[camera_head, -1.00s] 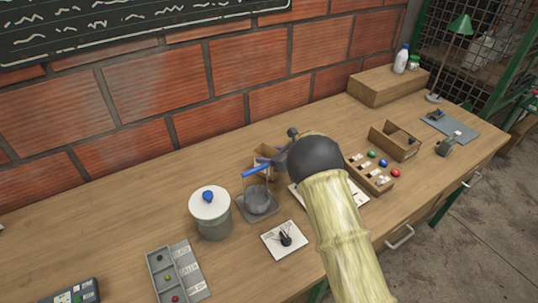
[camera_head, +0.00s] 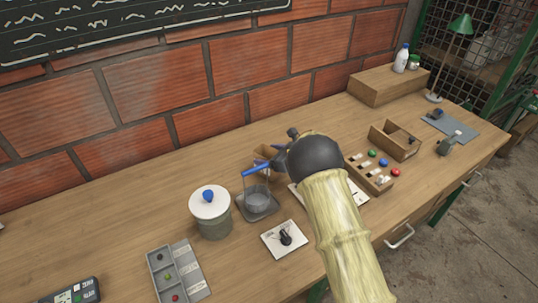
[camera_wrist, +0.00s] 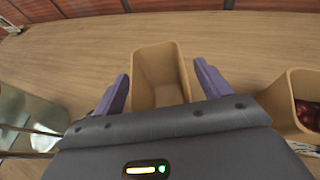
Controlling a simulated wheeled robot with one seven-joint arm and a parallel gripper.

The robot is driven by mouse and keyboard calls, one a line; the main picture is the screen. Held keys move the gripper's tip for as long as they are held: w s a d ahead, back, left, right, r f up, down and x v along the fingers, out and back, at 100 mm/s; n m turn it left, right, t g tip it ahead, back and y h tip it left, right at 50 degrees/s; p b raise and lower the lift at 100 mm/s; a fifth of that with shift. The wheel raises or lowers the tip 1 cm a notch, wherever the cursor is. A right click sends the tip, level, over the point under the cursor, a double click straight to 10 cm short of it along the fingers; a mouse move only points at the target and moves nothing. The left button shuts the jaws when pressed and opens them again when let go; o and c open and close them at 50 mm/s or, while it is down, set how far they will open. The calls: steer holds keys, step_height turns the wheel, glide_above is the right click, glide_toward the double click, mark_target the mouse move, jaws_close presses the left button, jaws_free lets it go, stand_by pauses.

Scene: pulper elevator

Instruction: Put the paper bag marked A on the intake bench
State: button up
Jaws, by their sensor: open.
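A tan, open-topped paper bag (camera_wrist: 158,75) stands upright between my fingers in the wrist view and looks empty. A second tan bag (camera_wrist: 297,115) with dark red fruit in it stands at the right. No letter shows on either bag, so I cannot tell which is marked A. My gripper (camera_wrist: 159,85) is open, with one purple finger on each side of the empty bag and gaps beside it. In the head view, part of a tan bag (camera_head: 268,152) shows behind my gripper (camera_head: 265,163), and my arm hides the rest. I cannot tell which surface is the intake bench.
A clear beaker (camera_head: 257,198) on a grey scale and a lidded pot (camera_head: 211,215) stand close left of my gripper. A white card (camera_head: 284,240) with a black knob lies in front.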

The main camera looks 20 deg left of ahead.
steer(key=b+v, duration=0.1)
steer(key=v, duration=1.1)
steer(key=shift+b, duration=0.4)
steer(key=w+d+r+m+t+h, duration=0.2)
steer(key=d+m+t, duration=0.1)
steer(key=d+m, duration=0.35)
steer(key=w+d+r+m+t+h, duration=0.25)
steer(key=d+m, duration=0.25)
steer(key=m, duration=0.3)
steer(key=s+d+m+h, duration=0.6)
steer(key=d+m, duration=0.5)
steer(key=m, duration=0.4)
steer(key=s+d+m+g+h, duration=0.1)
steer(key=s+d+m+g, duration=0.2)
steer(key=s+m, duration=0.7)
steer(key=s+d+f+m+g+h, duration=0.1)
steer(key=s+d+m+g, duration=0.2)
steer(key=s+m, duration=0.8)
steer(key=s+g, duration=0.1)
steer(key=s, duration=0.2)
steer(key=shift+s+f, duration=0.3)
steer(key=shift+s, duration=0.1)
